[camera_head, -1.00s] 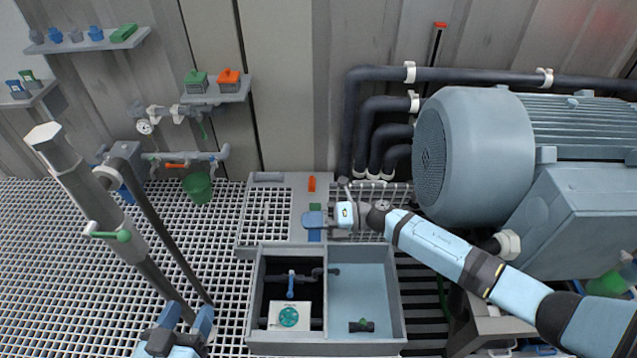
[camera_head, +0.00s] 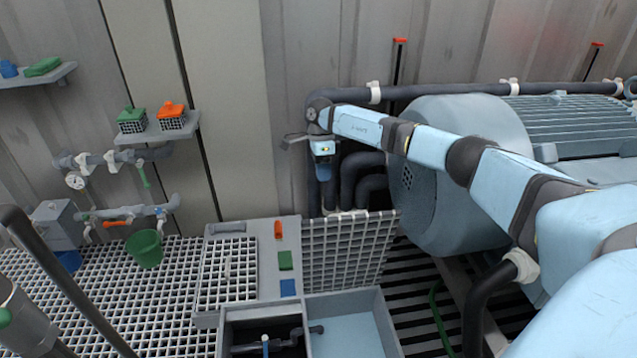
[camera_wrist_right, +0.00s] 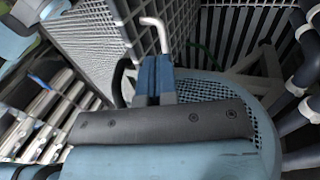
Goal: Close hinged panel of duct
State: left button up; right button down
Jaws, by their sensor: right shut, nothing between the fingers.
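The duct's hinged mesh panel (camera_head: 350,250) stands raised at a tilt on the right part of the grey duct frame (camera_head: 268,262) in the head view. In the right wrist view, the mesh panel (camera_wrist_right: 105,30) rises at the upper left. My right gripper (camera_head: 324,172) is shut and empty, pointing down above and behind the panel's top edge. Its blue fingers (camera_wrist_right: 154,78) also show in the wrist view. A thin pale bent rod (camera_wrist_right: 163,35) shows just beyond the fingertips; I cannot tell whether they touch. My left gripper is out of view.
A large grey-blue motor (camera_head: 450,200) stands right of the panel, under my right arm. Dark pipes (camera_head: 362,180) run behind the gripper. An open basin (camera_head: 345,335) lies in front. A green bucket (camera_head: 145,248) and wall valves are at left.

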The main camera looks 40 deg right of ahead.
pick_arm(q)
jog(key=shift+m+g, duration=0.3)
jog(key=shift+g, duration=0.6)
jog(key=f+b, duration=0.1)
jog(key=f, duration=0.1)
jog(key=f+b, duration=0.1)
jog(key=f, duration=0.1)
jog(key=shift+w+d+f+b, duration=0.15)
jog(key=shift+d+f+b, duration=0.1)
jog(key=shift+b, duration=0.1)
pick_arm(e)
jog(key=s+a+f, duration=0.3)
jog(key=s+f, duration=0.2)
jog(key=f, duration=0.2)
jog(key=shift+s+f, duration=0.3)
jog(key=shift+f, duration=0.05)
jog(key=shift+a, duration=0.1)
